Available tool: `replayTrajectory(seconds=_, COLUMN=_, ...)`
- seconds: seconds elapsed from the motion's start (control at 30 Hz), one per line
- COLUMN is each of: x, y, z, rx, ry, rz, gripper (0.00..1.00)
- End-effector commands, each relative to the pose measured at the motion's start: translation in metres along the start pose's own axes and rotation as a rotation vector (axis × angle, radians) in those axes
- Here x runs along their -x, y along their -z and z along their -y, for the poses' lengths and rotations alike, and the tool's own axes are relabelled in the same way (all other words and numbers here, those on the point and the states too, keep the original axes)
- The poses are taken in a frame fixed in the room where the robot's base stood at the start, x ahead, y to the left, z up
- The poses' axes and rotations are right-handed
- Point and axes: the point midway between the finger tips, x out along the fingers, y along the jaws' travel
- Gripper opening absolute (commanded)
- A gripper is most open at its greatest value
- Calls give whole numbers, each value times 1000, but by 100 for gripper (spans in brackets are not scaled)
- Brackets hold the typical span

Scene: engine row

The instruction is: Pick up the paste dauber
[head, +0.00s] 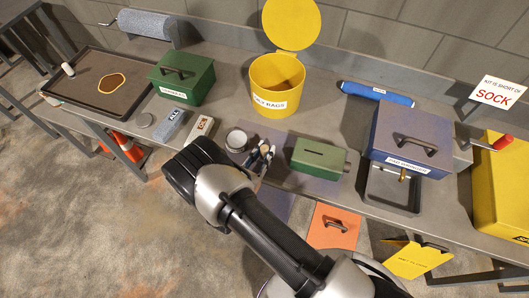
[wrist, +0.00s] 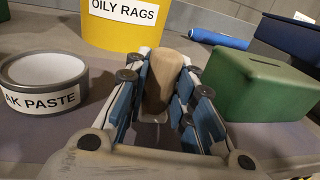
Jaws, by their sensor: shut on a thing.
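My gripper (head: 264,158) is over the bench between a round paste tin (head: 237,140) and a green slotted box (head: 319,158). In the wrist view its blue-padded fingers (wrist: 168,90) are closed on the paste dauber (wrist: 163,75), a tan, rounded piece standing roughly upright between them. The fingers hide its sides, and its lower end is hard to make out. I cannot tell if it touches the bench. The tin, with a label ending "AK PASTE", shows left of the fingers in the wrist view (wrist: 42,85), and the green box (wrist: 262,88) shows on the right.
A yellow oily-rags bin (head: 276,85) with its lid up stands behind. A blue case (head: 410,135) sits over a grey tray (head: 392,190) at right. A green lidded box (head: 183,78) and a dark tray (head: 105,85) are at left. A blue roll (head: 377,94) lies at the back.

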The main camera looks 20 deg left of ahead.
Motion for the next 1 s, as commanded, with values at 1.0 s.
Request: replayTrajectory(seconds=1.0, x=0, y=-171, z=0, rx=-3, ry=0, rz=0, gripper=3)
